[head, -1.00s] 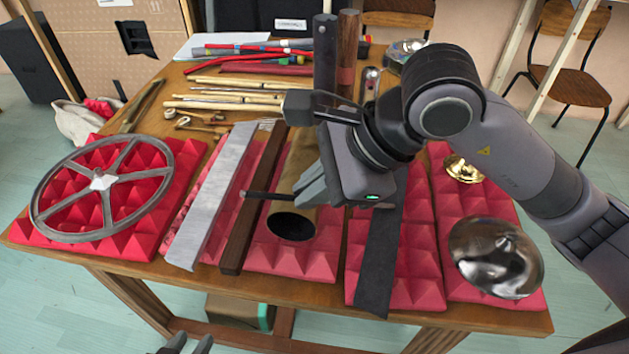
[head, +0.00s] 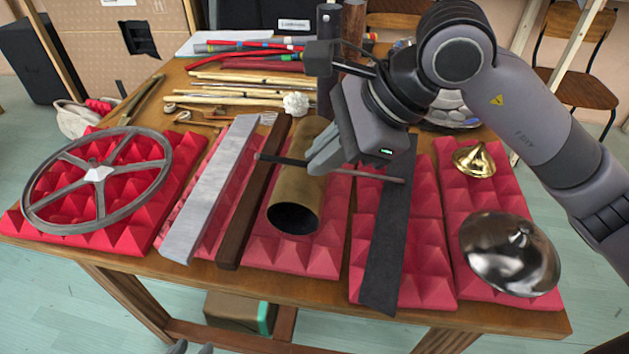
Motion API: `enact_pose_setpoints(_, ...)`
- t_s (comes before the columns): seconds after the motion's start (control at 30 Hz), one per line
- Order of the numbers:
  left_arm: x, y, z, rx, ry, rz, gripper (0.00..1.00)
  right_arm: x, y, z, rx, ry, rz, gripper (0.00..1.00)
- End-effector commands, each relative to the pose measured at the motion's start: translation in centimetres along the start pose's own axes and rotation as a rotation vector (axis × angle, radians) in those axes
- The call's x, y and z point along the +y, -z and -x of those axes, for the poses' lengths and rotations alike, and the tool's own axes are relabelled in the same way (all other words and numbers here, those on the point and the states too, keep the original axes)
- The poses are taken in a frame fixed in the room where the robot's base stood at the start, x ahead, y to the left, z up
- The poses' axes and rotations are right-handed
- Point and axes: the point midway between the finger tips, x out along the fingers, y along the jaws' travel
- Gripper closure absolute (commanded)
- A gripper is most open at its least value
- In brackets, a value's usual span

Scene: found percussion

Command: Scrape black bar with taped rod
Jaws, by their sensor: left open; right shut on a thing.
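The black bar (head: 384,250) is a long, dark, flat strip lying on red foam pyramids right of the table's middle. My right gripper (head: 322,160) is shut on the taped rod (head: 355,173), a thin grey rod with a dark end (head: 280,159) sticking out to the left. The rod's grey end reaches right, across the upper part of the bar in the picture. I cannot tell whether it touches the bar. Only the fingertips of my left gripper (head: 191,349) show at the bottom edge, apart from the table and empty.
A brass tube (head: 300,180), brown wooden bar (head: 250,205), pale metal bar (head: 208,195) and spoked wheel (head: 97,176) lie to the left. A shiny metal dome (head: 508,255) and small brass bell (head: 474,160) are on the right. Several sticks (head: 235,88) lie behind.

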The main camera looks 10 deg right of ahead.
Motion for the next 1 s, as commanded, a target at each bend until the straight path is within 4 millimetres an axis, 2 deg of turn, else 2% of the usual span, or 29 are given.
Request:
enact_pose_setpoints(0.13, 0.0, -0.3, -0.2, 0.0, 0.0, 0.0, 0.57, -1.2, 1.0, -0.2, 0.002, -0.001, -0.004, 1.0)
enact_pose_setpoints(0.27, 0.0, -0.3, -0.3, 0.0, 0.0, 0.0, 0.57, -1.1, 0.9, -0.1, 0.001, -0.002, 0.0, 1.0)
enact_pose_setpoints(0.8, -0.1, -1.5, -1.2, 0.006, 0.0, 0.001, 0.57, 5.8, -3.8, 0.1, -0.001, -0.001, 0.005, 1.0)
enact_pose_setpoints(1.0, 0.0, -1.6, -1.4, 0.006, 0.0, 0.004, 0.57, 7.0, -4.6, 0.2, 0.0, -0.001, 0.001, 1.0)
